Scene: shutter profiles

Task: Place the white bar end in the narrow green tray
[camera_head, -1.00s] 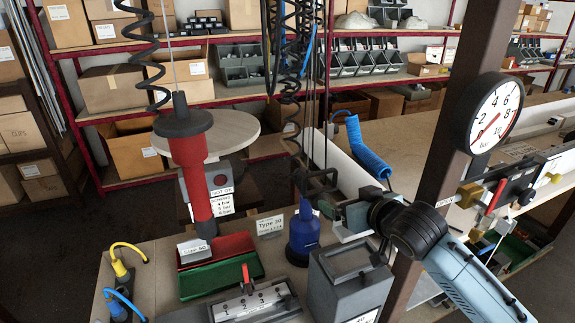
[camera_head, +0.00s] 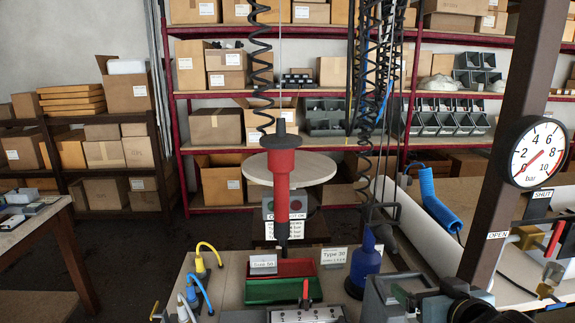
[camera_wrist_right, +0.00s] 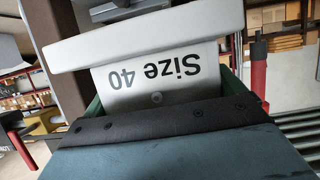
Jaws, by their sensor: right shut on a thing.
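In the head view a green tray (camera_head: 284,291) lies on the near table, in front of a red tray. My right gripper (camera_head: 412,298) is at the lower right, over or beside a grey box, partly cut off and hard to make out. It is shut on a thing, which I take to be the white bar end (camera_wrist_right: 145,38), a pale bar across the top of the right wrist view. Below it there is an upside-down "Size 40" plate (camera_wrist_right: 160,78) between green walls (camera_wrist_right: 226,74). Contact between them is unclear. My left gripper is not in view.
A red tool (camera_head: 282,175) hangs above the red tray (camera_head: 295,267). A long white profile (camera_head: 425,225) and a post with a gauge (camera_head: 538,152) are at the right.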

